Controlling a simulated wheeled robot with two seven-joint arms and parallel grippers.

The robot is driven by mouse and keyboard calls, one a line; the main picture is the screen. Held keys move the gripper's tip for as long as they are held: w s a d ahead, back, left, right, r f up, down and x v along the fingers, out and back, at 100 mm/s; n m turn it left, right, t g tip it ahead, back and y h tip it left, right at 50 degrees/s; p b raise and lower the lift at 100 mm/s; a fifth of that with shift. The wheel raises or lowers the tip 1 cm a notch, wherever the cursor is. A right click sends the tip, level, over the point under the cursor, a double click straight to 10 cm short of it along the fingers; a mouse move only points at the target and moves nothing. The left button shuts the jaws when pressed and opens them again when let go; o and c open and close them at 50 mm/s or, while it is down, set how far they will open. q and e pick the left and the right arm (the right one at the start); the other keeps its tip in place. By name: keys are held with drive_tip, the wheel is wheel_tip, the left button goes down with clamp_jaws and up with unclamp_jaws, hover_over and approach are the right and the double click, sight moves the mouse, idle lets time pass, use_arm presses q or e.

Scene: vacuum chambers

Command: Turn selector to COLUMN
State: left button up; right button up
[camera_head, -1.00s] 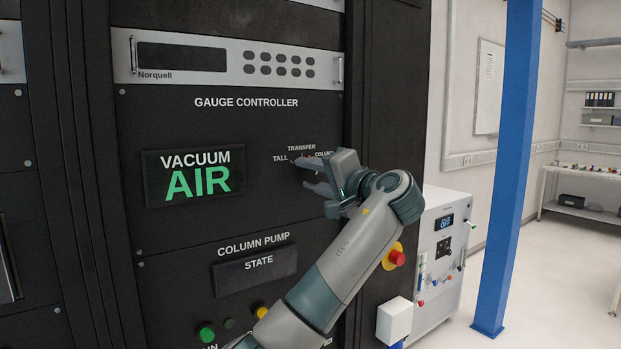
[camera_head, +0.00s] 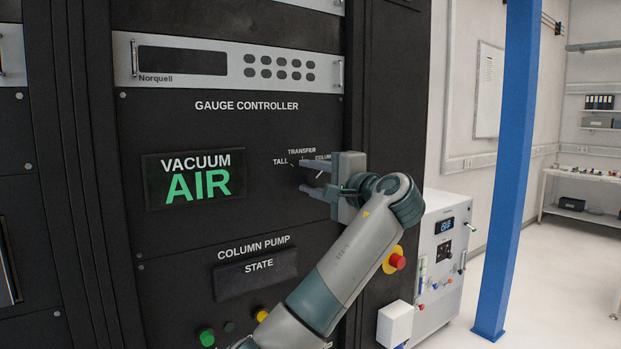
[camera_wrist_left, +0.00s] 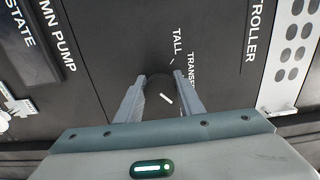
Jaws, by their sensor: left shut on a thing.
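The selector is a dark round knob (camera_wrist_left: 158,84) with a white pointer line, on the black panel under GAUGE CONTROLLER. Its labels TALL, TRANSFER and part of COLUMN show in the head view; in the wrist view, TALL and part of TRANSFER show and COLUMN is hidden. My left gripper (camera_head: 309,177) is at the knob, coming from the right. In the left wrist view its two fingers (camera_wrist_left: 159,92) stand on either side of the knob, shut on it. Which label the pointer marks, I cannot tell. My right gripper is out of view.
The vacuum display (camera_head: 194,177) reads AIR, left of the selector. Below are the column pump STATE panel (camera_head: 255,272) and a green button (camera_head: 207,336). A red emergency button (camera_head: 397,262) is close to my left forearm. A blue post (camera_head: 508,170) stands to the right.

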use_arm(q)
drive_tip(key=o, duration=1)
drive_tip(key=shift+o, duration=0.2)
drive_tip(key=shift+d, duration=0.1)
drive_tip(key=shift+s, duration=0.1)
